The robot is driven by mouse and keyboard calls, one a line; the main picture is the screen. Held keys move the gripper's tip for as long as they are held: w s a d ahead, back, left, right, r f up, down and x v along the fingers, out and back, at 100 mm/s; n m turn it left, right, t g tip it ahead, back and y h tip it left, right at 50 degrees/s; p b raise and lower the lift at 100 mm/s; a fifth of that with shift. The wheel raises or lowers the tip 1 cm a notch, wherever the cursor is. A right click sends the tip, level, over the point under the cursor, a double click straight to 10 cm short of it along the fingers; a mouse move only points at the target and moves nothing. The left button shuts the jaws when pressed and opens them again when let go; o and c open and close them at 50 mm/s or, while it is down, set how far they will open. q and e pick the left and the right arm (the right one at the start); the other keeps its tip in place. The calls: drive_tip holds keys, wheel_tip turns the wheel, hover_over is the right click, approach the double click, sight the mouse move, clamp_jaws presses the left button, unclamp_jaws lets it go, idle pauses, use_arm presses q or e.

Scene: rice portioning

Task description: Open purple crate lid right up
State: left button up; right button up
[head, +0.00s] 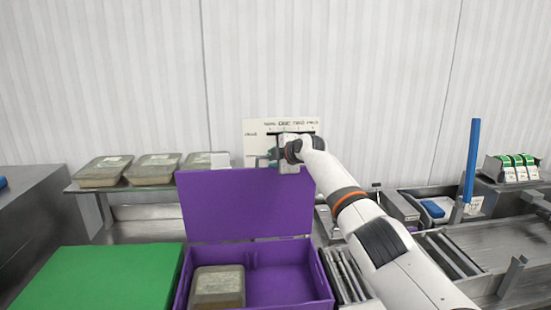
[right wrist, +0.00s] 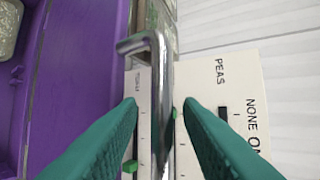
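The purple crate (head: 328,290) stands at the front centre of the head view. Its purple lid (head: 245,208) is raised and stands roughly upright at the crate's back; it also shows in the right wrist view (right wrist: 80,75). My right gripper (head: 268,160) is at the top right edge of the lid. In the right wrist view, its green fingers (right wrist: 161,102) are apart on either side of a shiny metal bar handle (right wrist: 161,80), with gaps visible. My left gripper is not in view.
A lidded container (head: 217,285) sits inside the crate. A green lid or box top (head: 100,278) is to its left. Several tubs (head: 152,168) line the back shelf. A white labelled panel (head: 258,127) stands behind my gripper. Metal trays and a blue upright (head: 472,160) are at right.

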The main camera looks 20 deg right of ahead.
drive_tip(key=b+v, duration=0.6)
drive_tip(key=v, duration=0.6)
idle(0.5)
